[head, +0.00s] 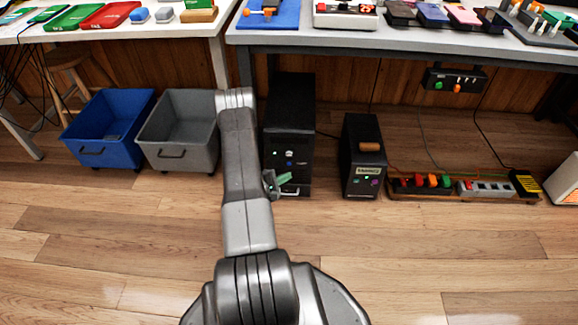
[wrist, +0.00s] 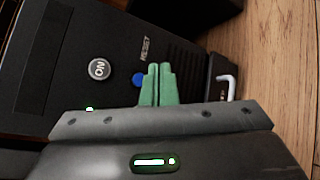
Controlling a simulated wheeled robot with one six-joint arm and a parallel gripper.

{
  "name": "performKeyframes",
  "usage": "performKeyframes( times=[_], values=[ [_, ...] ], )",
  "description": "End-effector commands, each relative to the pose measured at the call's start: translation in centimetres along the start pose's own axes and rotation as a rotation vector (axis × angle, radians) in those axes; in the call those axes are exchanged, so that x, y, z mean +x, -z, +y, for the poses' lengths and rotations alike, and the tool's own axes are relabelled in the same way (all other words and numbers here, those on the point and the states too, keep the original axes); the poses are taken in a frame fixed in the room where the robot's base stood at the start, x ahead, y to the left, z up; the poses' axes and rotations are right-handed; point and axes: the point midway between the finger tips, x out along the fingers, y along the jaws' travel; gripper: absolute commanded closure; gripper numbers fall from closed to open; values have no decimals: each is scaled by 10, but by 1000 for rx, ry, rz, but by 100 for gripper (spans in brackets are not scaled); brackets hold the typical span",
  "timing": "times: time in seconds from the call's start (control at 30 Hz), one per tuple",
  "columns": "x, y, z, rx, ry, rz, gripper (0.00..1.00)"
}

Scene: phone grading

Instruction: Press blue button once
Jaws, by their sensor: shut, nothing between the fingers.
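The blue button (wrist: 138,79) is a small round button on the front of a black tower case (wrist: 70,60), beside the word RESET. It also shows small in the head view (head: 290,153), on the case (head: 290,95) under the table. My gripper (wrist: 160,68) has green fingers held together, with nothing between them. In the wrist view the fingertips appear just right of the blue button, and the left finger is very close to its edge. I cannot tell whether they touch the case. In the head view the green fingers (head: 285,177) show low in front of the case.
A grey ON button (wrist: 99,69) sits left of the blue one. A white handle (wrist: 228,86) is at the right. A grey bin (head: 180,130) and a blue bin (head: 95,135) stand left. A smaller black box (head: 362,165) stands right. The wooden floor in front is clear.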

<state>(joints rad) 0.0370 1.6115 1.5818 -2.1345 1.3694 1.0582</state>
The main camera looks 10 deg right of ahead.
Motion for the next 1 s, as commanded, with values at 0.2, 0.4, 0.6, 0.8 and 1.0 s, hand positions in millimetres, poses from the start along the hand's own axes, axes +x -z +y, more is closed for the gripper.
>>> performKeyframes(
  times=[0.2, 0.4, 0.6, 0.8, 1.0],
  values=[
    [15, 12, 9, 2, -1, 0, 100],
    [18, 14, 13, 0, -1, 0, 100],
    [18, 14, 14, 0, 0, 0, 100],
    [18, 14, 14, 0, 0, 0, 100],
    [18, 14, 13, 0, 0, 0, 100]
  ],
)
